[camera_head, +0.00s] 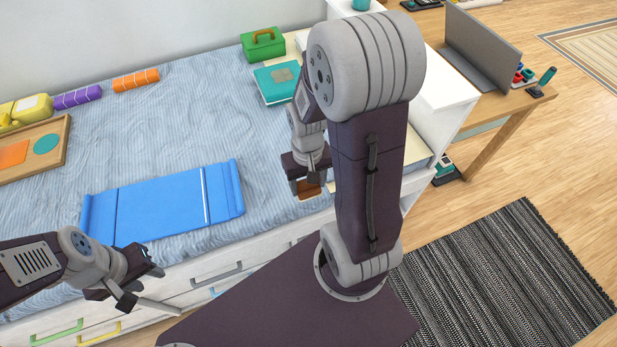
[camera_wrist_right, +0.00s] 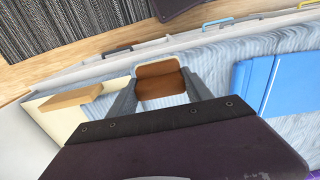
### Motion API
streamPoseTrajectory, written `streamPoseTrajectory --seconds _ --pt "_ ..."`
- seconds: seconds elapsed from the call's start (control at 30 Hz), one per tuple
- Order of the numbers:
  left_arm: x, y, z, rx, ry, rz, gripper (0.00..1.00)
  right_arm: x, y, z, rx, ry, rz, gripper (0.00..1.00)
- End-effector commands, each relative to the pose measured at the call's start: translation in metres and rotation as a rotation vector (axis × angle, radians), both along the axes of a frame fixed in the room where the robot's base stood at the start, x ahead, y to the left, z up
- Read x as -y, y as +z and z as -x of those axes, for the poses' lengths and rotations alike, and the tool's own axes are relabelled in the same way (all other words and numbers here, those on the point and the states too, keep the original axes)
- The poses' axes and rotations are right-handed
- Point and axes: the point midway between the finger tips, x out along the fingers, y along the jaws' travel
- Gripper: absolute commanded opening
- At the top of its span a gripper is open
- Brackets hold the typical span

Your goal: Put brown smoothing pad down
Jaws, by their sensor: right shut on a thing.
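The brown smoothing pad (camera_head: 309,189) is between the fingers of my right gripper (camera_head: 311,185), over the front part of the striped bed, right of the blue board. In the right wrist view the pad (camera_wrist_right: 160,84) shows a brown face and a paler strip along one edge, with a finger of the right gripper (camera_wrist_right: 161,98) on each side. The right gripper is shut on it. I cannot tell whether the pad touches the bedcover. My left gripper (camera_head: 155,287) is open and empty in front of the bed, at the lower left.
A blue folded board (camera_head: 155,207) lies on the bed (camera_head: 190,120). A teal book (camera_head: 277,84), a green caddy (camera_head: 263,45) and a wooden tray (camera_head: 66,150) are further back. In the right wrist view a tan block (camera_wrist_right: 75,98) lies near the pad.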

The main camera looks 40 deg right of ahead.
Motion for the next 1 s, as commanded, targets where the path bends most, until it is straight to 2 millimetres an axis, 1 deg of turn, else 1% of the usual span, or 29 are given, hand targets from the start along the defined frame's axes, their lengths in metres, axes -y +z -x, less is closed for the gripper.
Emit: streamPoseTrajectory --seconds 0.03,0.1,0.27,0.33,0.37,0.43,0.6,0.7,0.83,1.0 --pt "0.000 -0.009 0.000 0.000 0.000 0.000 0.36 0.000 -0.004 -0.005 0.004 0.006 0.001 0.26" --pt "0.000 -0.012 0.000 0.000 0.000 0.000 0.36 -0.001 -0.003 -0.008 0.002 0.011 0.001 0.26" --pt "0.000 -0.012 0.000 0.001 0.000 0.000 0.36 -0.002 -0.004 -0.008 0.000 0.015 0.000 0.26" --pt "0.000 -0.013 0.000 0.001 0.000 0.000 0.36 -0.001 -0.007 -0.013 -0.001 0.015 0.000 0.26" --pt "0.000 -0.014 0.000 0.001 0.000 0.000 0.36 -0.001 -0.010 -0.018 -0.001 0.015 0.000 0.26" --pt "0.000 -0.017 0.000 0.001 0.000 0.000 0.36 0.000 -0.022 -0.034 -0.003 0.015 -0.001 0.26" --pt "0.000 -0.020 0.000 0.000 0.000 0.000 0.36 0.003 -0.051 -0.082 -0.003 0.015 -0.001 0.26" --pt "0.000 -0.021 0.000 0.000 0.000 0.000 0.36 0.005 -0.063 -0.105 -0.002 0.015 0.000 0.26" --pt "0.000 -0.022 0.000 0.000 0.000 0.000 0.36 0.006 -0.072 -0.122 0.000 0.015 0.000 0.26" --pt "0.000 -0.022 0.000 0.000 0.000 0.000 0.36 0.006 -0.075 -0.125 0.000 0.014 0.000 0.26"
